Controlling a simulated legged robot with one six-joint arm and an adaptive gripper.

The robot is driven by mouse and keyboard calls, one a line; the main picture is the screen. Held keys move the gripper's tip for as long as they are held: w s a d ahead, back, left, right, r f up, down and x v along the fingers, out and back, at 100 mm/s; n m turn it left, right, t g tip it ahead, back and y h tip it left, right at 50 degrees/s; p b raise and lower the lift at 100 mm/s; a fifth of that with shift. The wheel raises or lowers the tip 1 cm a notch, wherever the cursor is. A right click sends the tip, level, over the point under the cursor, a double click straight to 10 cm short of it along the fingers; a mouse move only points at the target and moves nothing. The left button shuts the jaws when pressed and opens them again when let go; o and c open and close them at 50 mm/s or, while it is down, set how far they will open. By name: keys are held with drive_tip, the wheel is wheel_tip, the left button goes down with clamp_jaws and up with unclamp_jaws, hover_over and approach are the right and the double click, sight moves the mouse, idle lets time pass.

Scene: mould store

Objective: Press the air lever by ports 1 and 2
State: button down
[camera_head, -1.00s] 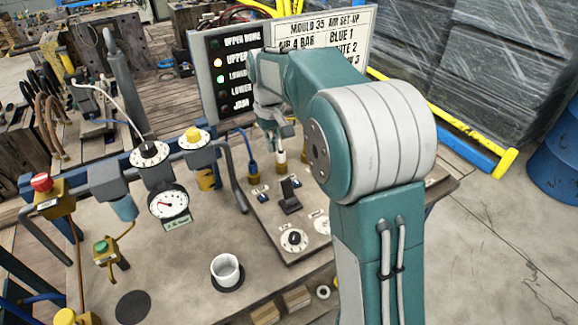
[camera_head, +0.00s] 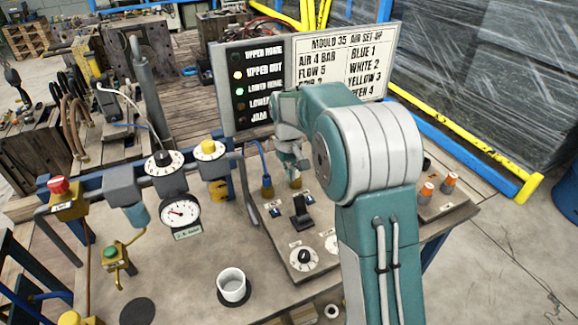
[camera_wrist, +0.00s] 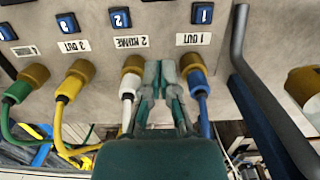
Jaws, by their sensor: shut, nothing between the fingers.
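The black air lever (camera_head: 300,212) stands upright on the grey port plate in the head view, between two blue number tags. In the wrist view, port 1 (camera_wrist: 188,63) has a blue hose and port 2 (camera_wrist: 132,65) a white hose; their labels read upside down. My gripper (camera_wrist: 160,68) is shut and empty, its fingertips between these two ports. In the head view my gripper (camera_head: 293,166) is behind the lever, by the hose fittings. A dark edge at the top of the wrist view may be the lever; contact with it does not show.
A yellow hose at port 3 (camera_wrist: 80,70) and a green hose (camera_wrist: 18,92) are beside port 2. A grey bent rail (camera_wrist: 262,85) stands beyond port 1. A dial (camera_head: 303,257) and a white cup (camera_head: 232,285) are nearer. The set-up board (camera_head: 345,60) stands behind.

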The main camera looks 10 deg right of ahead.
sight(301, 209)
drive_tip(key=f, duration=0.5)
drive_tip(key=shift+s+a, duration=0.1)
drive_tip(key=shift+s, duration=0.15)
drive_tip(key=shift+s+r, duration=0.8)
drive_tip(key=shift+s, duration=0.3)
drive_tip(key=shift+s+d+r, duration=0.2)
drive_tip(key=shift+s+d, duration=0.2)
drive_tip(key=shift+s, duration=0.25)
